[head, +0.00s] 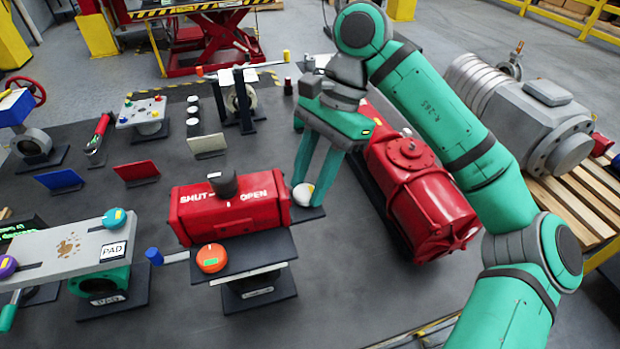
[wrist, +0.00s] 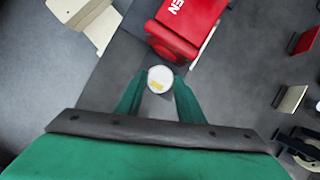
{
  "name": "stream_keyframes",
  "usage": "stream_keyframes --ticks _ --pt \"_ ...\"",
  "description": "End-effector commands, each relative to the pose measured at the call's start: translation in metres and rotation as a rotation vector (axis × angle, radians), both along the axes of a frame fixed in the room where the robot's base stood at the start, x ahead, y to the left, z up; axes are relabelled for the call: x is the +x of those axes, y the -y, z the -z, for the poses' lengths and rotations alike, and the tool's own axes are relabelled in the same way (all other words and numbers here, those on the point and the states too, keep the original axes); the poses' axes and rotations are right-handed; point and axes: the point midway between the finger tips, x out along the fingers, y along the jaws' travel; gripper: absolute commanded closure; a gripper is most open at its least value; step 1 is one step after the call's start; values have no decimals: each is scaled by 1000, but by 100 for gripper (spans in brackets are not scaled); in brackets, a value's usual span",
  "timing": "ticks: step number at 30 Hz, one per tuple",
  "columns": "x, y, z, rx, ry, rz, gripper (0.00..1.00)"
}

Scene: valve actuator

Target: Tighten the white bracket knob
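The white bracket knob (head: 302,194) is a small round white knob beside the right end of the red SHUT/OPEN actuator box (head: 240,210). In the wrist view the knob (wrist: 160,79) shows a yellow mark on its face and lies between my two fingertips. My gripper (head: 308,192) points down, with one finger on each side of the knob. In the wrist view the fingers (wrist: 160,84) appear to touch the knob's sides, with almost no gap. The right finger hides part of the knob's edge in the head view.
A red cylinder tank (head: 415,180) lies close right of my gripper. An orange knob (head: 211,258) and a blue-ended lever (head: 155,256) are in front of the actuator box. A grey plate with a PAD label (head: 70,250) stands at left.

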Motion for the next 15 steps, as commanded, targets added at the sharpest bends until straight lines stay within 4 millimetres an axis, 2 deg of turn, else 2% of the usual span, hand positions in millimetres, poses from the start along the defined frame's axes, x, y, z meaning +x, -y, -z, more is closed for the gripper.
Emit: stream_keyframes --ticks 8,15 --pt "0 0 0 1 2 16 88" --pt "-1 1 0 1 3 114 88"
